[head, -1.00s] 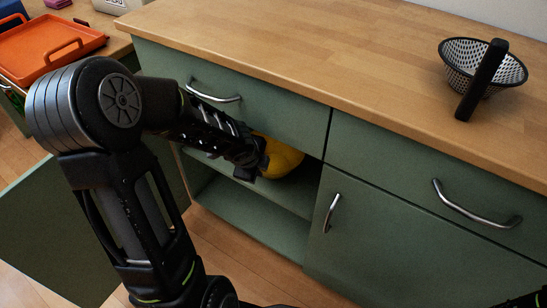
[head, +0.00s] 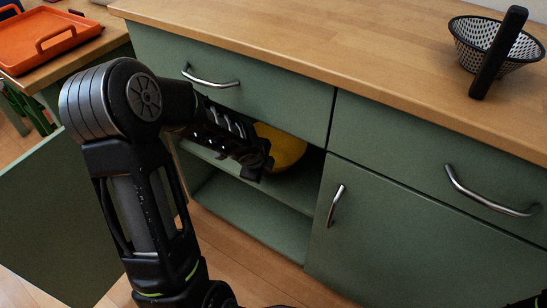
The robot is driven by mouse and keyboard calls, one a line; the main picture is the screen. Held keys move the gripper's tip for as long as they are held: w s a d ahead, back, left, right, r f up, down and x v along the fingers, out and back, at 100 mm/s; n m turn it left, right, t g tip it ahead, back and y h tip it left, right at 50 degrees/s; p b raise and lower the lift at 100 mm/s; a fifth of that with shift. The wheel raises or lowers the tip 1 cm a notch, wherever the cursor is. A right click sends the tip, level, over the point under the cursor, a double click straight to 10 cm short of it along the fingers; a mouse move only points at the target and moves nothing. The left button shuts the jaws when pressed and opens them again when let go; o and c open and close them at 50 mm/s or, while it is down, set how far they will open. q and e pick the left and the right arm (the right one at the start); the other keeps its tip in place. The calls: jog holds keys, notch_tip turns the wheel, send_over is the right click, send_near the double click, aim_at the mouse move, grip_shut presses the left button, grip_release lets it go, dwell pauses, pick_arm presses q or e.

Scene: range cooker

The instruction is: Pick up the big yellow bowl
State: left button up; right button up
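The big yellow bowl (head: 284,148) is on the upper shelf inside the open green cabinet, partly hidden by my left gripper and the cabinet's top edge. My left gripper (head: 262,165) reaches into the cabinet opening and is right at the bowl's left side. Its fingers are dark and overlap the bowl's edge, so I cannot tell whether they are open or shut, or whether they touch it. My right gripper is not clearly in view; only a bit of dark arm shows at the bottom right.
The cabinet door (head: 62,215) stands open at the left. A closed drawer with a handle (head: 210,78) is above the opening, and a closed cabinet is at right. A colander (head: 512,50) stands on the counter (head: 330,40). An orange tray (head: 45,38) is on the left counter.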

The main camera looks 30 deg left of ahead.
pick_arm(q)
jog(key=shift+c, duration=0.3)
dwell(0.4)
jog(key=shift+f, duration=0.1)
grip_shut()
dwell(1.1)
